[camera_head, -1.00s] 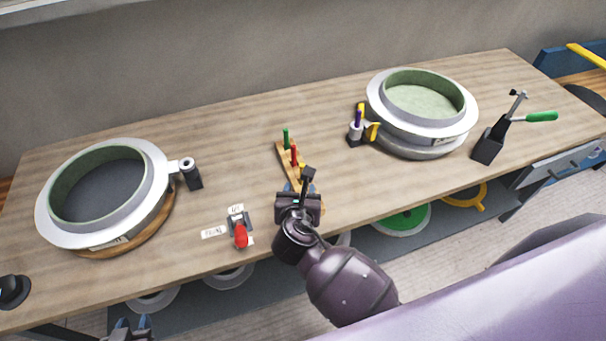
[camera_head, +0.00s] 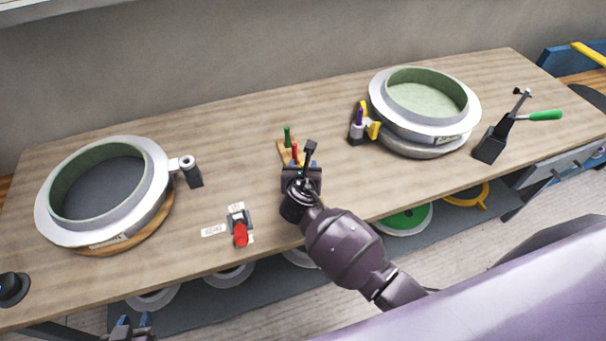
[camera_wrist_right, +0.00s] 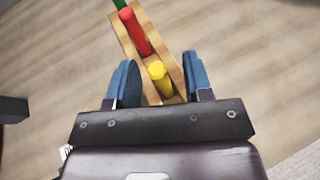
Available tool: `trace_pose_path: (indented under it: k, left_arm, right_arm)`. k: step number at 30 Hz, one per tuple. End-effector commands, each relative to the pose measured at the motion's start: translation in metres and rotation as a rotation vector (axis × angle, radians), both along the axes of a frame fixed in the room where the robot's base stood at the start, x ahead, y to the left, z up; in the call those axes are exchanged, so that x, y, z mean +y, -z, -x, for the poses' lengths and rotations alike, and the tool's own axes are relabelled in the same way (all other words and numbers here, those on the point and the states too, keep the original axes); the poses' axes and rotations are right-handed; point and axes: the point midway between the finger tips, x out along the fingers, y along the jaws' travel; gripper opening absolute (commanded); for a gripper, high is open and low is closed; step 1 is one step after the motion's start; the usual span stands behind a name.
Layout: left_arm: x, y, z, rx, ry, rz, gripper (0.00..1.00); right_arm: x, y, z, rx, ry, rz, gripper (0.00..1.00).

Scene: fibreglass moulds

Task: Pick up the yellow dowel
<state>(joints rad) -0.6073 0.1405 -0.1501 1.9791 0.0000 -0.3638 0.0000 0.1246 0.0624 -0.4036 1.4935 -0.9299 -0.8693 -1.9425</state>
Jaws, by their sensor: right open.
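The yellow dowel (camera_wrist_right: 160,79) stands in the near end of a narrow wooden rack (camera_wrist_right: 128,40), in the right wrist view. A red dowel (camera_wrist_right: 135,32) and a green dowel (camera_wrist_right: 119,4) stand further along the rack. My right gripper (camera_wrist_right: 160,80) is open, with one blue finger on each side of the yellow dowel and a gap on both sides. In the head view my right gripper (camera_head: 300,168) covers the rack's near end and hides the yellow dowel. My left gripper (camera_head: 133,321) is at the bottom edge, partly cut off, its blue fingertips apart.
A round mould (camera_head: 105,195) stands on the left of the bench and another (camera_head: 425,110) on the right. A holder with purple and yellow pieces (camera_head: 357,127) and a green-handled clamp (camera_head: 490,145) stand right.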

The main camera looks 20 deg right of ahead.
Motion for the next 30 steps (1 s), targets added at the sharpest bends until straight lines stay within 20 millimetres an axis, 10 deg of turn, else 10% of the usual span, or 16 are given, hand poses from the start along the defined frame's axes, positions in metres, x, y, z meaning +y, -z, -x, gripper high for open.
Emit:
trace_pose_path:
  k: [9, 18, 30]
  left_arm:
    - [-0.0001, -0.0003, -0.0005, -0.001, 0.0, 0.0, 0.35]
    - [-0.0002, -0.0007, -0.001, -0.002, 0.0, 0.0, 0.35]
    - [0.0001, -0.0029, -0.0012, -0.003, 0.001, -0.002, 0.35]
  right_arm:
    - [-0.0014, 0.0018, -0.0045, 0.0, 0.0, 0.0, 0.46]
    - [-0.0013, 0.0018, -0.0043, 0.0, 0.0, 0.0, 0.0]
    - [-0.0014, -0.0062, -0.0046, -0.002, -0.001, -0.001, 0.0]
